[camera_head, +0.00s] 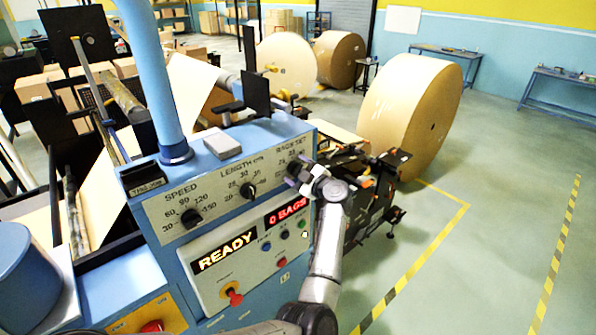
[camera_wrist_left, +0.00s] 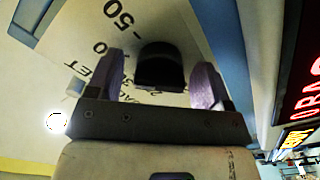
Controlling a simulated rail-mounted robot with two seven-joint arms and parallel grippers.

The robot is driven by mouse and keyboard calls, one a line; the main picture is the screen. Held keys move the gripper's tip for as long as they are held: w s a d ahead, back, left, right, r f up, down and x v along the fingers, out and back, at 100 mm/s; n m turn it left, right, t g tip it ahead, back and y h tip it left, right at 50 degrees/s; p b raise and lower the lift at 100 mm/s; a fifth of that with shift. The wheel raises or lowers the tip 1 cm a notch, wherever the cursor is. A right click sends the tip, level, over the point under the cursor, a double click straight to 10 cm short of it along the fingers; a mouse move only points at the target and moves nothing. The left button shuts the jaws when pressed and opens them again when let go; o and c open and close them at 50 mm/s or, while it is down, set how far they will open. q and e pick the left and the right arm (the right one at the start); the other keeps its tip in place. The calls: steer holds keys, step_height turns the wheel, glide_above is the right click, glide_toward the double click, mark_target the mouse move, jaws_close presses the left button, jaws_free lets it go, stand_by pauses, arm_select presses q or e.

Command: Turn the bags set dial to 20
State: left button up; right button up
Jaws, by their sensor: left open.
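The bags set dial is a black knob at the upper right of the blue machine's light scale panel (camera_head: 215,198). In the left wrist view the knob (camera_wrist_left: 160,66) sits between the two pale purple fingers of my left gripper (camera_wrist_left: 157,82), with a visible gap on each side. In the head view my left gripper (camera_head: 303,176) is at the dial, open, and covers most of it. A printed 50 shows beside the knob in the wrist view; I cannot tell where its pointer stands. My right gripper is not in view.
The speed dial (camera_head: 191,217) and length dial (camera_head: 248,190) are to the left on the same panel. Below are a READY display (camera_head: 228,252), a red 0 BAGS display (camera_head: 287,211), several buttons and a red switch (camera_head: 233,297). A large kraft roll (camera_head: 405,115) stands behind.

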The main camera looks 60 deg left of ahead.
arm_select(q)
steer(key=shift+c, duration=0.3)
steer(key=c, duration=0.9)
steer(key=shift+o, duration=0.2)
steer(key=shift+f+n+b, duration=0.15)
steer(key=shift+n+b, duration=0.6)
steer(key=shift+n, duration=0.05)
steer(key=n+b, duration=1.1)
steer(key=shift+f+n+b, duration=0.15)
steer(key=shift+n+b, duration=0.15)
steer(key=shift+b, duration=0.1)
steer(key=n+b, duration=0.9)
steer(key=b, duration=0.1)
steer(key=n+b, duration=0.2)
steer(key=n, duration=0.1)
steer(key=shift+r+b, duration=0.2)
steer(key=shift+b, duration=0.2)
steer(key=shift+r+n+b, duration=0.1)
steer(key=shift+n+b, duration=0.25)
steer(key=shift+n, duration=0.45)
